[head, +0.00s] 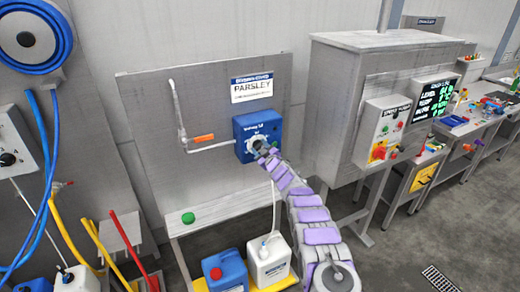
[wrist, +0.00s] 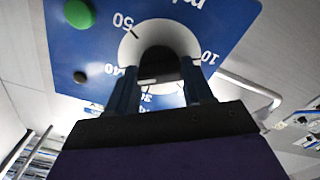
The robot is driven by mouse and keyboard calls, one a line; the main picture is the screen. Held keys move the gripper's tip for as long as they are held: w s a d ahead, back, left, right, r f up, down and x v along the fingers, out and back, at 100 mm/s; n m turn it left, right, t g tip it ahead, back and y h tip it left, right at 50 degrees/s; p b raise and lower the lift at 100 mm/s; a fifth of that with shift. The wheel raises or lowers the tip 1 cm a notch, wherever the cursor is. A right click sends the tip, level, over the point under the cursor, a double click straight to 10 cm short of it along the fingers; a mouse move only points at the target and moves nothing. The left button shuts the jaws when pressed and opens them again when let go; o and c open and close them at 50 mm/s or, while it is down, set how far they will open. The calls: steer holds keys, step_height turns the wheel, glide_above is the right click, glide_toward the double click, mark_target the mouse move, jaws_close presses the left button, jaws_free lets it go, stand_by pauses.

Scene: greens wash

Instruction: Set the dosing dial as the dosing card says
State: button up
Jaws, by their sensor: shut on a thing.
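The blue dosing box (head: 243,124) is on the grey panel in the head view, and my gripper (head: 262,149) reaches its face. In the wrist view the blue dial plate (wrist: 225,25) is turned over, with a white scale ring (wrist: 127,48) and the figures 50, 40, 30 and 10 legible. My gripper (wrist: 160,84) is shut on the dark dial knob (wrist: 158,60) in the middle of the ring. The fingers hide part of the scale, and I cannot tell where the knob points. The card (head: 251,88) above the box reads PARSLEY; its smaller lines are too blurred to read.
A pipe with an orange handle (head: 204,138) runs left of the box. A green button (wrist: 79,13) sits on the dial plate. Blue (head: 225,270) and white (head: 268,262) jugs stand below. A grey cabinet (head: 345,95) with a control panel and display is at right.

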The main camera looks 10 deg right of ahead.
steer(key=m, duration=0.4)
steer(key=f+m, duration=0.1)
steer(key=m, duration=0.1)
steer(key=shift+d+m, duration=0.1)
steer(key=shift+m, duration=0.2)
steer(key=m, duration=0.6)
steer(key=shift+r, duration=0.1)
stand_by(0.3)
steer(key=o, duration=1)
steer(key=shift+w+r, duration=0.1)
steer(key=shift+o, duration=0.2)
steer(key=shift+r, duration=0.1)
steer(key=shift+s+d+r, duration=0.1)
steer(key=shift+s, duration=0.15)
